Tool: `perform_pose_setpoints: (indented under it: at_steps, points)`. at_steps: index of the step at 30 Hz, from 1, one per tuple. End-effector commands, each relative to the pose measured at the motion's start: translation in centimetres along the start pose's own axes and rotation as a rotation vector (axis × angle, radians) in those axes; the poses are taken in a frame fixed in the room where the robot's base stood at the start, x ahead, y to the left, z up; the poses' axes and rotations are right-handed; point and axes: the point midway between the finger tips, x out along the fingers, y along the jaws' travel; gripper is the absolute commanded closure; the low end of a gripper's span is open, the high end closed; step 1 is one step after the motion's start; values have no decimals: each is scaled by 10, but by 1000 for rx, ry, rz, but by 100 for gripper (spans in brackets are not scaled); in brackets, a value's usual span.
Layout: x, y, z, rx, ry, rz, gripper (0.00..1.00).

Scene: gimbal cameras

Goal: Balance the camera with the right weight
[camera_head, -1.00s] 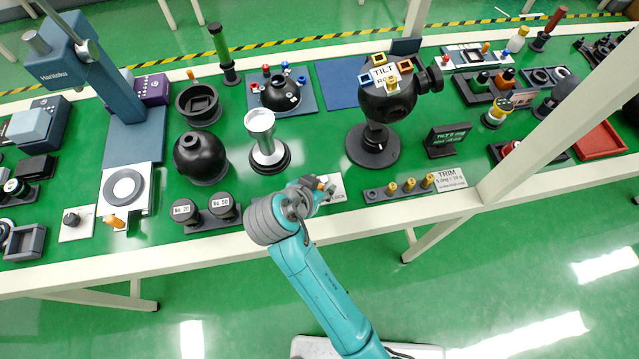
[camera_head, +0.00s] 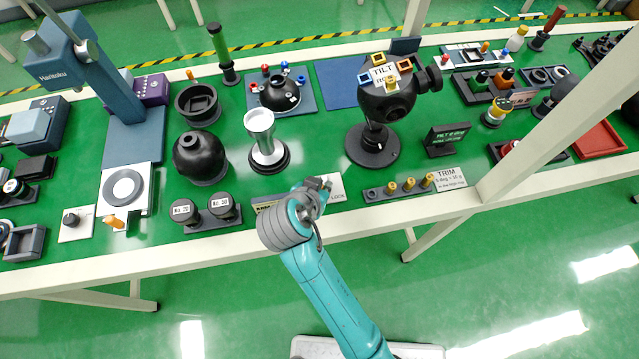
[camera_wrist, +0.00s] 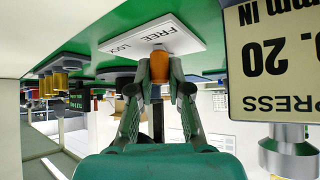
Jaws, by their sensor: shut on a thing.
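The camera (camera_head: 387,100) is a dark ball with a side lens and small orange and blue square sockets, on a round black stand behind my gripper. Small brass weights (camera_head: 409,185) stand in a row on a dark holder beside the TRIM card (camera_head: 437,178). My gripper (camera_head: 318,184) is low at the table's front edge, left of the weights. In the wrist view my gripper (camera_wrist: 159,57) is shut on an orange lever (camera_wrist: 158,67) at the white FREE/LOCK plate (camera_wrist: 152,33). The plate (camera_head: 328,188) is partly hidden by my gripper in the head view.
A small display (camera_head: 447,139) with green text, too small to read surely, stands right of the camera stand. A silver-and-black pedestal (camera_head: 266,145) stands behind my gripper. Two black knobs (camera_head: 205,210) are to its left. A PRESS sign (camera_wrist: 271,60) is close in the wrist view.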

Motion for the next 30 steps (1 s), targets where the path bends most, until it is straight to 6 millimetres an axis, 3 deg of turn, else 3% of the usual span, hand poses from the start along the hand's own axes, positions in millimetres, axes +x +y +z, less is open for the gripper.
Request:
perform_pose_setpoints:
  at_steps: [30]
  points:
    - [12, 24, -13, -586, 2, -588, 100]
